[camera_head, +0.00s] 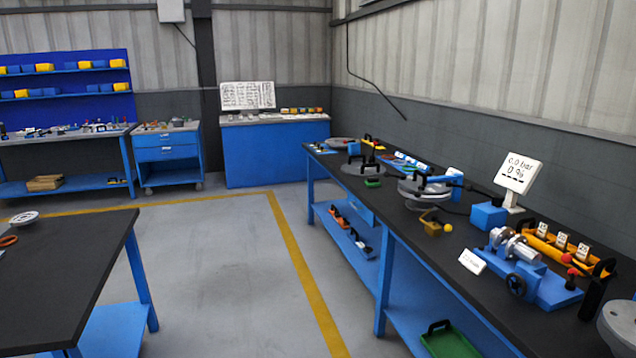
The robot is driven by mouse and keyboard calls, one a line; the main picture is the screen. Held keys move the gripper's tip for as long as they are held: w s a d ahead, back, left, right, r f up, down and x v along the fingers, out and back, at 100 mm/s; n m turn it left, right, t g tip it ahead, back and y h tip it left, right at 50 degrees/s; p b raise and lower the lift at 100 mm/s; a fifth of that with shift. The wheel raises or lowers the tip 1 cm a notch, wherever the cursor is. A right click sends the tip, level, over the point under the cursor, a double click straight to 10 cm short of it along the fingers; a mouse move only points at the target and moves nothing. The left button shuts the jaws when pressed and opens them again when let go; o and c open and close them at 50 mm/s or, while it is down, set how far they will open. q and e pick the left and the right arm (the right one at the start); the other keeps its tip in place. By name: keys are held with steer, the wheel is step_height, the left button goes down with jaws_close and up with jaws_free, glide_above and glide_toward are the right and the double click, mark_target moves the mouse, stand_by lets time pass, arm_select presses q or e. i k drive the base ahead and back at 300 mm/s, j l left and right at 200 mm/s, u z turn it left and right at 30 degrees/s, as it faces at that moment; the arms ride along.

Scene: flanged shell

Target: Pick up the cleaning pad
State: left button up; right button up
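A small green block (373,183) lies on the black top of the right workbench, beside a grey round flange (364,168) with a black upright handle. It may be the cleaning pad, but it is too small to tell for sure. Neither of my grippers shows in the head view.
The long right workbench (420,247) also carries a flanged shell (424,190), a blue vise-like fixture (545,285), a yellow-orange rack (560,252) and a display sign (518,172). A green tray (450,342) sits on its lower shelf. A black table (75,255) stands left. The floor between is clear.

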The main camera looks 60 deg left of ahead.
mark_target(372, 182)
steer(key=u, duration=1.55)
steer(key=z, duration=0.3)
steer(key=i+j+z, duration=0.8)
steer(key=j, duration=0.15)
steer(key=k, duration=0.1)
